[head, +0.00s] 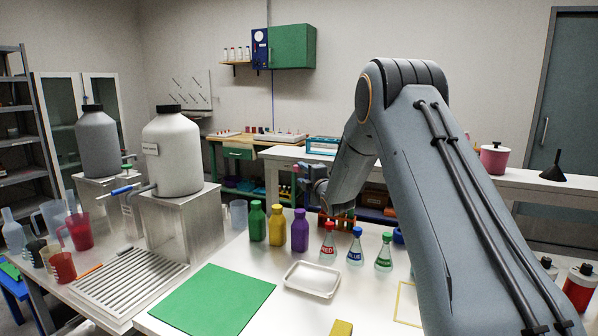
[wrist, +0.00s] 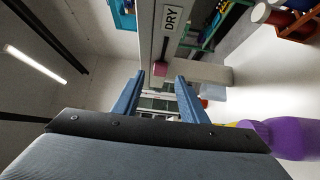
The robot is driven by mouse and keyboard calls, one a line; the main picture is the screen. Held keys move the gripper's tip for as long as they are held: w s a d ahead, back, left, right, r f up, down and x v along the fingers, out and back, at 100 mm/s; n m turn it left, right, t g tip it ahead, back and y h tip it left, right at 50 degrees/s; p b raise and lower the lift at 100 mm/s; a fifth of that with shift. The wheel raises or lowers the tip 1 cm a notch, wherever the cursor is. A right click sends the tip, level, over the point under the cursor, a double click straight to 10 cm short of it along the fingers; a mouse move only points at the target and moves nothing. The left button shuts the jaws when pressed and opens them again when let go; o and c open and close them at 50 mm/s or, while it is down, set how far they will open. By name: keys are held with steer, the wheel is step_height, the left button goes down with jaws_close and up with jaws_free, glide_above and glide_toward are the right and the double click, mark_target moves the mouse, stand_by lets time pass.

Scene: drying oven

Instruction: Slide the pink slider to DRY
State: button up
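The pink slider (wrist: 159,69) is a small pink block on a pale upright panel (wrist: 147,35) in the wrist view. A white label reading DRY (wrist: 172,18) is on that panel, above the slider in the picture. My gripper (wrist: 158,78) is open, with its two blue fingers apart. The slider appears between and just beyond the fingertips, and I cannot tell whether either finger touches it.
Green, yellow and purple bottles (head: 299,230) stand left of my arm. Labelled flasks (head: 355,248) stand in front of it. A white tray (head: 312,279) and a green mat (head: 213,300) lie nearer. The purple bottle also shows at the wrist view's right edge (wrist: 285,138).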

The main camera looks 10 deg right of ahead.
mark_target(297, 170)
steer(key=shift+w+a+p, duration=0.2)
steer(key=shift+w, duration=0.8)
steer(key=shift+w+a+p, duration=0.15)
steer(key=shift+w, duration=0.8)
jaws_close()
